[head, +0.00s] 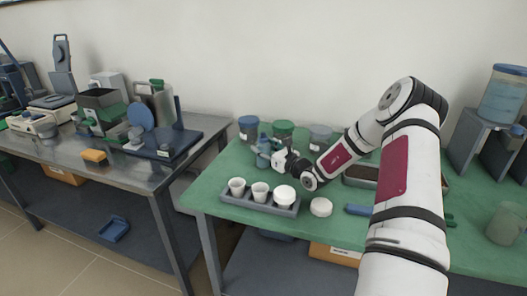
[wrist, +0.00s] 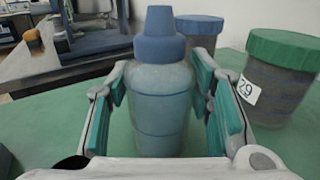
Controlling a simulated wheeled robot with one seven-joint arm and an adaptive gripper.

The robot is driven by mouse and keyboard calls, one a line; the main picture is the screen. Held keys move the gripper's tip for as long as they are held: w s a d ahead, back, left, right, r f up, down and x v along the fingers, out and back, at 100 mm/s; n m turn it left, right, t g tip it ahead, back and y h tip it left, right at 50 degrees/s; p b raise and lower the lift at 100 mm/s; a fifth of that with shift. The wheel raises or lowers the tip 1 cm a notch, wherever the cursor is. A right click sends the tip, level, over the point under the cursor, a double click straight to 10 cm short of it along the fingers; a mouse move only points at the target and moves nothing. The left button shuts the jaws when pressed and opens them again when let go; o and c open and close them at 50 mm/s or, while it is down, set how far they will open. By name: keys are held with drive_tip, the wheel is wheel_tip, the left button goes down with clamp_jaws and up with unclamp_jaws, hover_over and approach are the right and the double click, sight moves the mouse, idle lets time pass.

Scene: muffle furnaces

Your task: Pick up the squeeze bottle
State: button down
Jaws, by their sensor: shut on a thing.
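The squeeze bottle (wrist: 160,95) is translucent with a blue cap and blue-tinted contents. It stands upright between the jaws in the wrist view. My gripper (wrist: 160,100) is shut on it, with a teal-padded finger on each side. In the head view the bottle (head: 263,150) is at the left part of the green table, partly hidden by my gripper (head: 269,156). Whether its base touches the table is hard to tell.
A grey rack (head: 238,203) with white cups and a round white lidded piece (head: 321,207) are in front. Jars with blue (head: 249,128) and green lids (head: 283,131) stand close behind. A metal table (head: 190,125) with equipment is at left, across a gap.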

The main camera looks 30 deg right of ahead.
sight(264, 133)
wheel_tip(264, 133, up, 10)
drive_tip(key=shift+r+p, duration=0.1)
drive_tip(key=shift+p, duration=0.5)
drive_tip(key=c, duration=1.3)
unclamp_jaws()
clamp_jaws()
drive_tip(key=s+a+f+n+g+y, duration=0.3)
drive_tip(key=s+a+n+y, duration=0.4)
drive_tip(key=a, duration=0.6)
drive_tip(key=shift+s+a+y, duration=0.4)
drive_tip(key=shift+s+y, duration=0.2)
drive_tip(key=shift+s, duration=0.2)
